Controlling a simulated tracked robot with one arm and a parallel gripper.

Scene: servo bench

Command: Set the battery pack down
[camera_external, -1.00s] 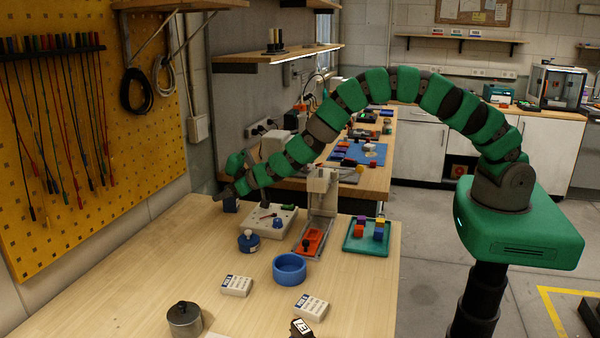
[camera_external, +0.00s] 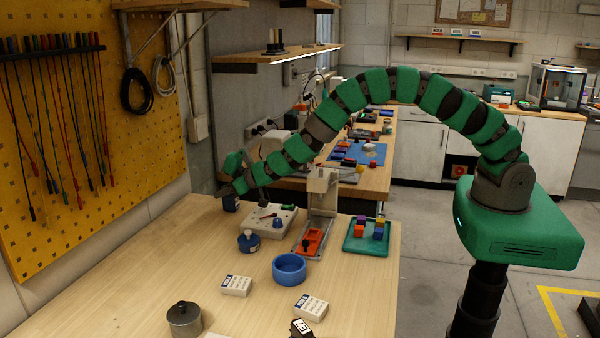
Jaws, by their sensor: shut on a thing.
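My gripper (camera_external: 229,194) is at the far left end of my arm, low over the back left of the wooden bench. It is small and partly hidden by my own wrist. It is shut on a dark blue block (camera_external: 231,204), which appears to be the battery pack, just under the fingertips. I cannot tell whether the block touches the bench top.
A white box with a lever (camera_external: 268,221) stands right of the gripper. A blue-based knob (camera_external: 248,243), orange fixture (camera_external: 312,240), green tray of cubes (camera_external: 366,237), blue bowl (camera_external: 289,268) and white labelled boxes (camera_external: 236,286) are nearer.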

